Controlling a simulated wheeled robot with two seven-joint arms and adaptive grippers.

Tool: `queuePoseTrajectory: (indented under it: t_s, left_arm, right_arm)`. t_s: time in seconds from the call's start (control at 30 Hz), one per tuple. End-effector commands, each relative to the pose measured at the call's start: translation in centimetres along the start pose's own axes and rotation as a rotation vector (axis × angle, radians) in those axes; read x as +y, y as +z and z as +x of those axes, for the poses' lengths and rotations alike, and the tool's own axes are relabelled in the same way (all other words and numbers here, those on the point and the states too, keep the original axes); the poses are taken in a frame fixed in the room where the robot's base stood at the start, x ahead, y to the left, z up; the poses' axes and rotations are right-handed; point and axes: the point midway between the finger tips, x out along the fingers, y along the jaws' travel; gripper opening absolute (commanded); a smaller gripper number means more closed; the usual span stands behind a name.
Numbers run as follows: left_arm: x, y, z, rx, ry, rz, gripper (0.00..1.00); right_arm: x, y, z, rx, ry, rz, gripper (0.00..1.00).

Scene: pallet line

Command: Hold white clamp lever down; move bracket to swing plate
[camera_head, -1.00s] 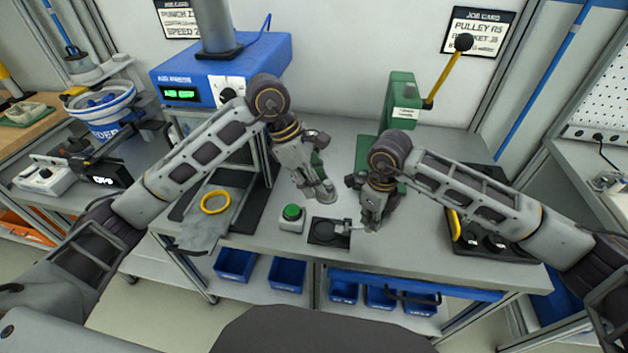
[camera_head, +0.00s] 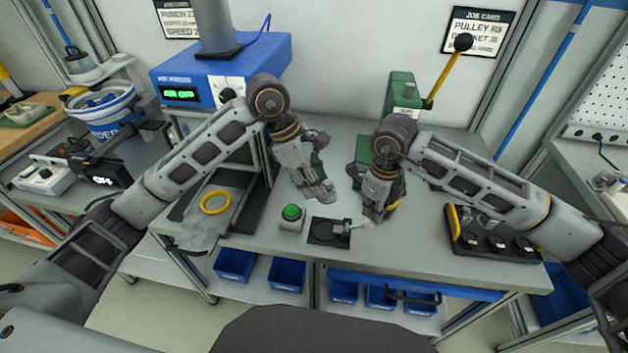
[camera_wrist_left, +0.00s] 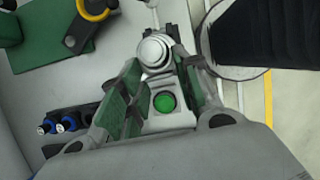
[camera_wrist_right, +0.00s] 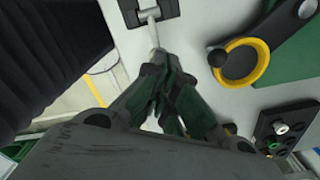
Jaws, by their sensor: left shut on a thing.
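My left gripper (camera_head: 322,190) is shut on a pale grey, round-ended part (camera_wrist_left: 153,50), apparently the bracket, above the table behind the green button. The fingers hide part of it. The dark square plate (camera_head: 322,232) with a round disc lies on the table in front. The white clamp lever (camera_head: 350,226) stands at its right side and shows in the right wrist view (camera_wrist_right: 153,32). My right gripper (camera_head: 368,216) has its fingertips together at the lever's free end; whether they press on it is unclear. I cannot pick out the swing plate for certain.
A green button box (camera_head: 291,217) stands left of the dark plate. A green press (camera_head: 402,95) with a yellow lever (camera_head: 448,72) is behind my right gripper. A black holder (camera_head: 490,238) is at right, a yellow ring (camera_head: 215,202) at left.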

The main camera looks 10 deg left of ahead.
Motion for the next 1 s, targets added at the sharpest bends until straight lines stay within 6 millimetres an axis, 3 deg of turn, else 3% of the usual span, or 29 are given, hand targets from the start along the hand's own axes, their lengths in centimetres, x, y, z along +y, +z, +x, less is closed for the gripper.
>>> queuePoseTrajectory:
  t_s: [1.0]
  left_arm:
    - [0.0,0.0,0.0,-0.001,0.001,0.000,0.05]
  right_arm:
    - [0.0,0.0,-3.3,0.000,0.000,0.000,0.00]
